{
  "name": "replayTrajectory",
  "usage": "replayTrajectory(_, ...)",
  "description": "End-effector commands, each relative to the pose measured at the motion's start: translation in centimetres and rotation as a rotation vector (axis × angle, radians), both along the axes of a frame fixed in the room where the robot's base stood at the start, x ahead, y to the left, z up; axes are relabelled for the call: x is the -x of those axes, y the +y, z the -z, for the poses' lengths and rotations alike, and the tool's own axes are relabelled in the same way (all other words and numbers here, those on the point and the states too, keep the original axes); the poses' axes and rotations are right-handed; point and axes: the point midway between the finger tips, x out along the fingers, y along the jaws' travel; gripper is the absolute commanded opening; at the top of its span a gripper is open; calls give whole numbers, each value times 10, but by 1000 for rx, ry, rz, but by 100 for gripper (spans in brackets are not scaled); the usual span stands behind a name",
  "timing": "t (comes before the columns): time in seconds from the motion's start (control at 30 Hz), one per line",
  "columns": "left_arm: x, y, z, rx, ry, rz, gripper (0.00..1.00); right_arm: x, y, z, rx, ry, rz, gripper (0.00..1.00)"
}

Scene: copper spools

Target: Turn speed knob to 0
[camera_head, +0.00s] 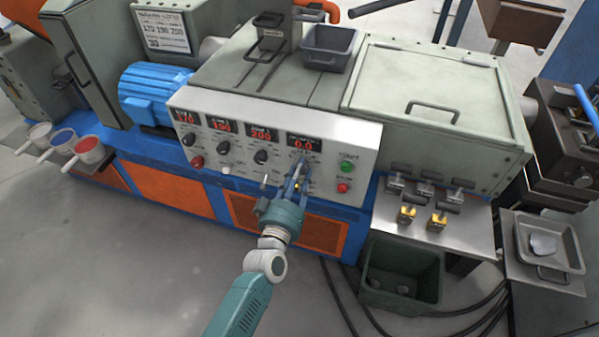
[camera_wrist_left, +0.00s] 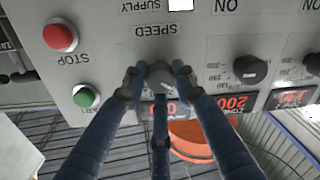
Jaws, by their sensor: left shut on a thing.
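The speed knob (camera_wrist_left: 160,76) is a dark round knob on the light control panel, beside the printed word SPEED. My left gripper (camera_wrist_left: 160,82) has its fingers closed around it, one on each side and one across the display side. In the head view the left gripper (camera_head: 301,168) reaches up to the panel and hides the knob. The display (camera_head: 303,143) above it reads 0.0 in red. My right gripper is not in view.
Other dark knobs (camera_head: 261,157) and red displays (camera_head: 261,134) line the panel to the left. A green button (camera_head: 347,167) and a red stop button (camera_head: 343,187) sit close on the right. A metal shelf (camera_head: 468,232) with small parts juts out further right.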

Motion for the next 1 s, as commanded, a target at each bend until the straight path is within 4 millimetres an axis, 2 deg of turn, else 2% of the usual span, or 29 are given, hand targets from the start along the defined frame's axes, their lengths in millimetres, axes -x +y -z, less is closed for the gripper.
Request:
replayTrajectory(0.5, -2, 2, -4, 306, 90, -3, 1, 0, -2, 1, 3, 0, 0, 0)
replayTrajectory(1.0, -2, 3, -4, 370, 109, -4, 1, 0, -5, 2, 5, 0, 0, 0)
